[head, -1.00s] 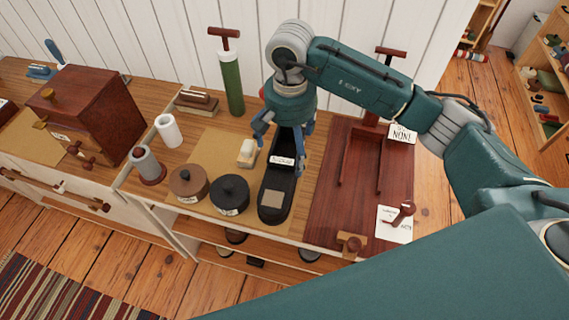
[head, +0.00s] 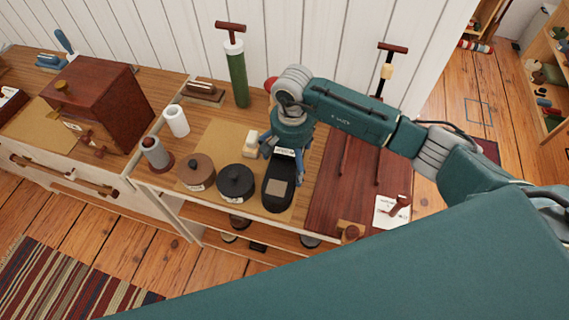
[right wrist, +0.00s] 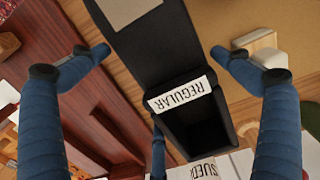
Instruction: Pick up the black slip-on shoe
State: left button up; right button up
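The black slip-on shoe (head: 277,190) lies on a tan mat on the bench top, its pale patch toward the front edge and a white label across it. In the right wrist view the shoe (right wrist: 170,60) shows a label reading REGULAR and a dark opening. My right gripper (head: 284,165) is above the shoe's rear part, which it partly hides. In the right wrist view its blue fingers (right wrist: 160,58) are spread on either side of the shoe, with gaps, and do not clasp it. My left gripper is not in view.
Two round lidded tins, brown (head: 195,175) and black (head: 235,185), stand left of the shoe. A cream block (head: 250,144) is close to the gripper's left finger. A dark red board (head: 330,205) lies on the right. A green cylinder (head: 237,75) stands behind.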

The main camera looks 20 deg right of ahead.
jog(key=c, duration=1.2)
jog(key=shift+r, duration=0.1)
jog(key=shift+c, duration=0.2)
